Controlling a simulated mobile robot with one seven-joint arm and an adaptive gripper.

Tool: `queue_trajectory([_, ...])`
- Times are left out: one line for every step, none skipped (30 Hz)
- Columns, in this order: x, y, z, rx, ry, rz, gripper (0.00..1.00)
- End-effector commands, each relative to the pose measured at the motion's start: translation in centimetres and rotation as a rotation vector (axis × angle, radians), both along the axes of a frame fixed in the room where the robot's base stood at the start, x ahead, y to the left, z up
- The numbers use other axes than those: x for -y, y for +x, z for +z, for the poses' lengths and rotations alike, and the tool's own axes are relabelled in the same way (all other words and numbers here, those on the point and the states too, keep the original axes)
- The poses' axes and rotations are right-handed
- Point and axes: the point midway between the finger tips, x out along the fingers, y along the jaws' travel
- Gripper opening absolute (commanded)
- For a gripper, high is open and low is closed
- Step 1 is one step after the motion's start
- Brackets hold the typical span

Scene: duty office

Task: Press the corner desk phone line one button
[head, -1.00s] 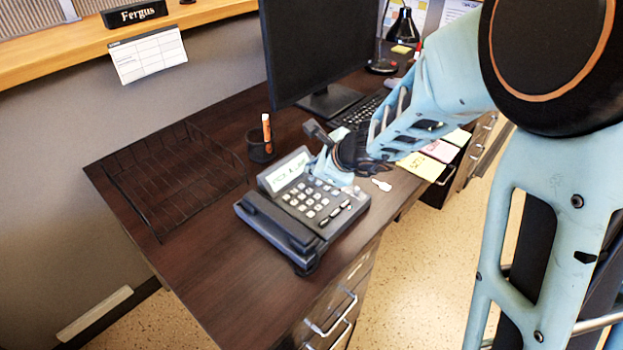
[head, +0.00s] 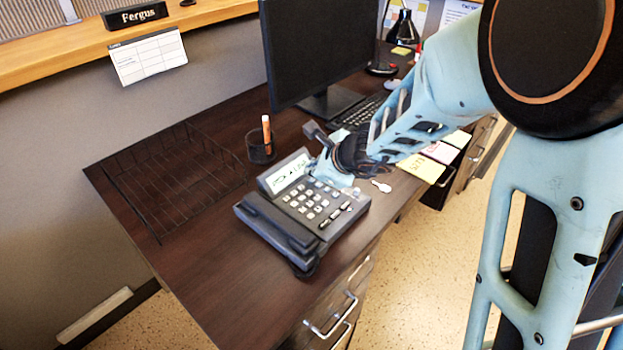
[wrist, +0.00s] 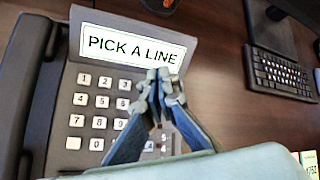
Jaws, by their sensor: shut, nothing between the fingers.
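The corner desk phone (head: 305,215) is dark grey and sits on the brown desk in the head view. Its handset (head: 278,228) lies along its left side. In the wrist view the phone screen (wrist: 130,48) reads "PICK A LINE", and white number keys (wrist: 100,102) sit below it. My gripper (wrist: 160,78) is shut and empty, its tips over the upper right of the keypad, just below the screen. I cannot tell whether the tips touch the phone. My fingers and wrist hide the right and lower parts of the keypad, and I cannot pick out the line one button.
A pen cup (head: 261,150) with an orange marker stands behind the phone. A monitor (head: 318,50) and keyboard (head: 358,112) are farther back. A black wire tray (head: 172,178) lies to the left. Keys (head: 381,186) and sticky notes (head: 421,167) lie right of the phone.

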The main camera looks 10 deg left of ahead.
Motion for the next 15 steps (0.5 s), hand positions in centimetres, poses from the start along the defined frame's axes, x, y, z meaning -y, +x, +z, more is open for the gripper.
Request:
queue_trajectory([0.00,0.00,-0.02,0.000,0.000,0.000,0.00])
queue_trajectory([0.00,0.00,-0.06,0.000,0.000,0.000,0.00])
queue_trajectory([0.00,0.00,-0.13,0.000,0.000,0.000,0.00])
queue_trajectory([0.00,0.00,-0.22,0.000,0.000,0.000,0.00])
queue_trajectory([0.00,0.01,-0.31,0.000,0.000,0.000,0.00])
queue_trajectory([0.01,0.01,-0.46,0.000,0.000,0.000,0.00])
queue_trajectory([0.01,0.01,-0.56,0.001,0.000,-0.001,0.00])
queue_trajectory([0.01,0.02,-0.67,0.001,0.000,-0.001,0.00])
queue_trajectory([0.02,0.02,-0.80,0.001,0.000,-0.001,0.00])
queue_trajectory([0.01,0.03,-0.88,0.001,0.000,-0.001,0.00])
queue_trajectory([0.02,0.03,-0.92,0.001,0.000,-0.001,0.00])
queue_trajectory([0.02,0.03,-0.94,0.001,0.000,-0.001,0.00])
queue_trajectory([0.02,0.03,-0.92,0.001,0.000,-0.001,0.00])
queue_trajectory([0.02,0.03,-0.90,0.001,0.000,-0.001,0.00])
queue_trajectory([0.02,0.02,-0.85,0.001,0.000,-0.001,0.00])
